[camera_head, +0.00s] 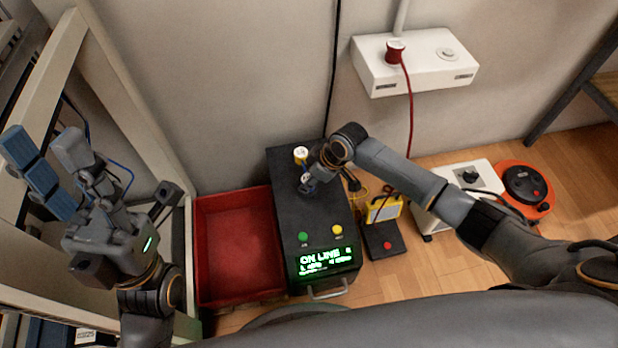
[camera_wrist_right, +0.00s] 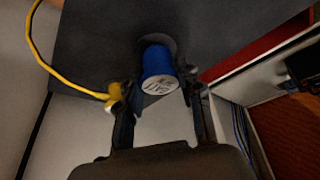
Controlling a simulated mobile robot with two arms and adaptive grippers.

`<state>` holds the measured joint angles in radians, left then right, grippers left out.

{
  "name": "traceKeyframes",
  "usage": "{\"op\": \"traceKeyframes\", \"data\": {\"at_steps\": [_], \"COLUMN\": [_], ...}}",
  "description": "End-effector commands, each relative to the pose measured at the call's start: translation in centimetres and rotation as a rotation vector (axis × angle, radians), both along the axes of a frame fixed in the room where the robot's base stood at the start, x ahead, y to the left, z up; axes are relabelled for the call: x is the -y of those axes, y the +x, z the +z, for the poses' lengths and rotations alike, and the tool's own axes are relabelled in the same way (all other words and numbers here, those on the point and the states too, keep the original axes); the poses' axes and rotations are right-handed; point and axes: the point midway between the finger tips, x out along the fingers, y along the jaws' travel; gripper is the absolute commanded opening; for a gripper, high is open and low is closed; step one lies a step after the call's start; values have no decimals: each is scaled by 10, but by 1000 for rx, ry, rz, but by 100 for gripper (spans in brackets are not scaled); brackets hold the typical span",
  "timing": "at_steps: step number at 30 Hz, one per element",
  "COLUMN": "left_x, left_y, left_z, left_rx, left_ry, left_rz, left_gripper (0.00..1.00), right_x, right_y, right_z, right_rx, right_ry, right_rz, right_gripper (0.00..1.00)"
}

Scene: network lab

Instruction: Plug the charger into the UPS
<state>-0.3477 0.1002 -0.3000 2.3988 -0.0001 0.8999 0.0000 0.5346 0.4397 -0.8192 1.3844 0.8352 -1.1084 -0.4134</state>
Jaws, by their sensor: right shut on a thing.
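The UPS (camera_head: 282,220) is a dark box on the floor with a lit green "ON LINE" display. My right gripper (camera_head: 312,182) is over its top. In the right wrist view, the gripper (camera_wrist_right: 157,95) is shut on a blue cylindrical plug (camera_wrist_right: 159,72) with a marked white end. The plug stands at a dark round spot on the UPS top (camera_wrist_right: 215,30); I cannot tell how deep it sits. A yellow connector (camera_wrist_right: 114,92) with a yellow cable is beside one finger. I cannot tell which object is the charger. My left gripper (camera_head: 122,172) is open and empty at the left.
A red tray (camera_head: 238,195) stands left of the UPS. Right of it are a yellow device (camera_head: 383,208), a white box (camera_head: 480,177) and an orange reel (camera_head: 525,188). A white wall box (camera_head: 435,62) holds a red plug (camera_head: 395,52). A rack frame (camera_head: 120,85) is near my left arm.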

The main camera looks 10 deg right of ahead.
Motion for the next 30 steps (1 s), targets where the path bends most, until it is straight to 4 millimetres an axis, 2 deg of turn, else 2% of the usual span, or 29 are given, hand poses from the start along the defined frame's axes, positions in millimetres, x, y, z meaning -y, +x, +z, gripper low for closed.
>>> {"op": "traceKeyframes", "data": {"at_steps": [15, 16, 19, 30], "left_x": [0, 0, 0, -1], "left_y": [0, 0, 0, -1], "left_z": [-6, -5, -5, -4], "left_rx": [-2, -3, -3, 3], "left_ry": [0, 0, 0, -2], "left_rz": [0, 0, -1, 1], "left_gripper": [40, 40, 40, 40], "right_x": [0, 0, 0, 1], "right_y": [0, 0, 0, -1], "right_z": [-11, -10, -10, -8], "right_rx": [1, 1, 1, 0], "right_ry": [1, 1, 1, 0], "right_rz": [0, 0, 0, 0], "right_gripper": [8, 40, 61, 63]}}
